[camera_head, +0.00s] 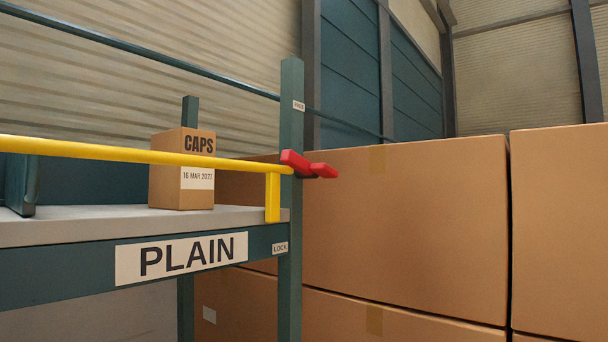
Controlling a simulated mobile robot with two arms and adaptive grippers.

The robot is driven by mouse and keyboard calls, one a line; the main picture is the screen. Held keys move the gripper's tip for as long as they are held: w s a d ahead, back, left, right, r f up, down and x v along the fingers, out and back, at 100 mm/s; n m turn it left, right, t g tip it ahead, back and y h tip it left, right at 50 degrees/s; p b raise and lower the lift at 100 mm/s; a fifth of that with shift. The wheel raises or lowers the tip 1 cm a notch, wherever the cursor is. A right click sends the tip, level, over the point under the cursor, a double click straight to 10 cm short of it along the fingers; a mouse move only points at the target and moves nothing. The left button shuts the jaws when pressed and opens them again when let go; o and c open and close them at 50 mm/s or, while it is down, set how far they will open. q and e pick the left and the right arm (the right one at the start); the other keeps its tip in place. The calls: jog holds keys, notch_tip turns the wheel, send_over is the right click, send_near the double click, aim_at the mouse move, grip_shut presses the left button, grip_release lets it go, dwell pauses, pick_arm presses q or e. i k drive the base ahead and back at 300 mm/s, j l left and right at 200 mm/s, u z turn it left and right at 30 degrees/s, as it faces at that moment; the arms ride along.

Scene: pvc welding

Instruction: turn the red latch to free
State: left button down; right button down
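The red latch (308,165) sits on the green upright post (291,230) of a rack, at the right end of a yellow bar (130,152). It lies about level, with its handle pointing right past the post. A small label reading LOCK (280,247) is on the post area below the latch. Another small label (299,106), too small to read surely, is on the post above it. Neither of my grippers is in view.
A cardboard box marked CAPS (182,185) stands on the grey shelf (80,226) behind the yellow bar. A PLAIN sign (183,257) is on the shelf's front beam. Large cardboard boxes (420,230) fill the right side behind the post.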

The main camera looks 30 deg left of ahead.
aim_at(305, 169)
jog(key=i+l, duration=0.1)
jog(key=l, duration=0.15)
jog(key=i+l+u, duration=0.1)
jog(key=l, duration=0.15)
jog(key=u, duration=1.45)
